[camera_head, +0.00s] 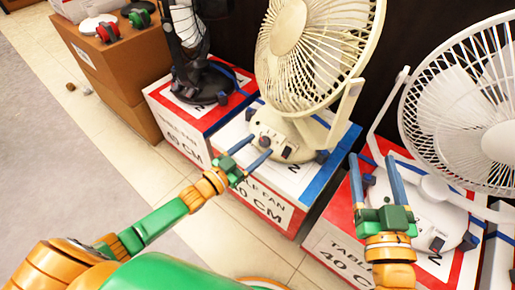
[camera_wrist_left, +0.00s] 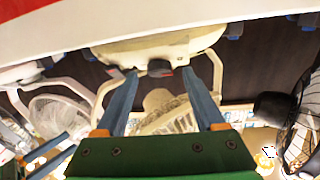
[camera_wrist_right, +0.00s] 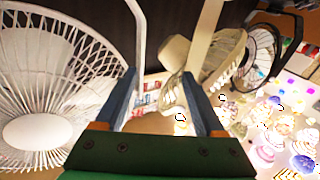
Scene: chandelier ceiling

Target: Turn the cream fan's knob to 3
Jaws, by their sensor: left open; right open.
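The cream fan (camera_head: 312,50) stands upright on its box in the middle of the head view, its round base (camera_head: 318,135) toward me. A small knob (camera_head: 265,141) sits on the front of that base. My left gripper (camera_head: 256,149) is open, its fingertips close to the knob. In the left wrist view, which is upside down, the dark knob (camera_wrist_left: 159,68) shows between the open fingers (camera_wrist_left: 157,75); contact cannot be told. My right gripper (camera_head: 377,165) is open and empty in front of the white fan. The knob's setting is too small to read.
A white fan (camera_head: 480,110) stands on a box (camera_head: 330,245) at the right. A black fan (camera_head: 200,85) stands on another box (camera_head: 180,125) at the left. A brown box (camera_head: 115,65) with red and green items is at the back left. The floor (camera_head: 65,135) at the left is mostly clear.

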